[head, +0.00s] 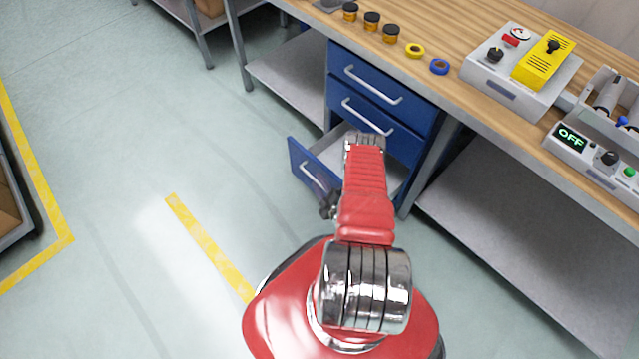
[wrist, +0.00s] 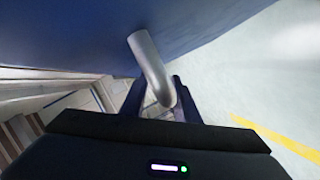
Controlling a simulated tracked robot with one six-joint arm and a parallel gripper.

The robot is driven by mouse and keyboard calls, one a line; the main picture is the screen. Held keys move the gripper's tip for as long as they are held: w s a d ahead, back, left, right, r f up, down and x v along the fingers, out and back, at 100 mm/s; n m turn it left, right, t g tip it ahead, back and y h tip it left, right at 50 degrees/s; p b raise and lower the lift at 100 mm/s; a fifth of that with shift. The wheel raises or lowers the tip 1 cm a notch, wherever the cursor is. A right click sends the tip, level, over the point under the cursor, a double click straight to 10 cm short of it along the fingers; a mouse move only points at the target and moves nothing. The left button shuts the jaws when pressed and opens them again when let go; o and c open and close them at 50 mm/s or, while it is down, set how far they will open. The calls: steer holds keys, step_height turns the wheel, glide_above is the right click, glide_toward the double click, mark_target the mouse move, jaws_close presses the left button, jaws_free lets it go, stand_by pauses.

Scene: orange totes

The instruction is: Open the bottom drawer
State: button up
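The bottom drawer (head: 310,170) of the blue cabinet is pulled well out, and part of its grey inside shows. Its silver handle (head: 313,178) is on the front panel; it also shows in the wrist view (wrist: 150,65) against the blue front (wrist: 215,25). My gripper (head: 328,206) is at the drawer front, partly hidden by my red arm. In the wrist view my gripper's two dark fingers (wrist: 158,98) stand apart, with the handle's near end between them. The handle is close to the right finger; a gap shows on the left.
Two upper drawers (head: 385,85) are closed. The workbench (head: 440,50) carries several small jars, two tape rolls and a grey box with a yellow part (head: 543,60). Lower shelves (head: 540,220) flank the cabinet. Open floor with a yellow line (head: 205,240) lies to the left.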

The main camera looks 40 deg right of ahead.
steer(key=shift+c, duration=0.5)
jaws_close()
